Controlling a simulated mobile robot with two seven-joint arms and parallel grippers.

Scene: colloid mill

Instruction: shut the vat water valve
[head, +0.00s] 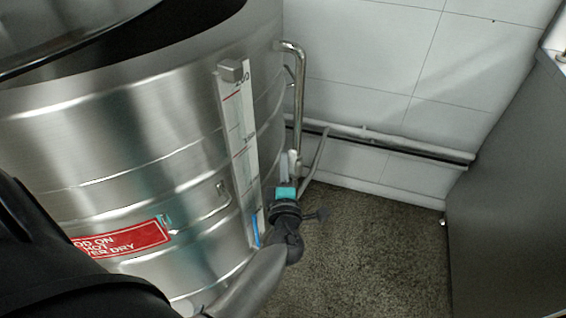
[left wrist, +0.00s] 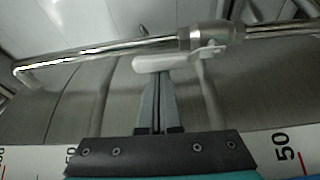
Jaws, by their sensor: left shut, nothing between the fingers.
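The water valve (left wrist: 212,38) is a metal body on a thin shiny pipe (left wrist: 100,50). Its pale lever (left wrist: 165,63) runs from the valve nearly along the pipe, at a slight angle, in the left wrist view. In the head view the pipe (head: 299,95) comes down beside the vat (head: 110,130); the valve area is small and partly hidden by my gripper. My left gripper (head: 289,181) is shut and empty. Its fingertips (left wrist: 158,78) meet the lever's edge in the left wrist view; I cannot tell if they touch. My right gripper is not in view.
A gauge strip (head: 240,140) runs down the vat wall close to my left gripper. A red sign (head: 125,240) is on the vat. Wall pipes (head: 400,143) run behind. A grey cabinet (head: 510,190) stands at the right, with clear floor (head: 370,250) between.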

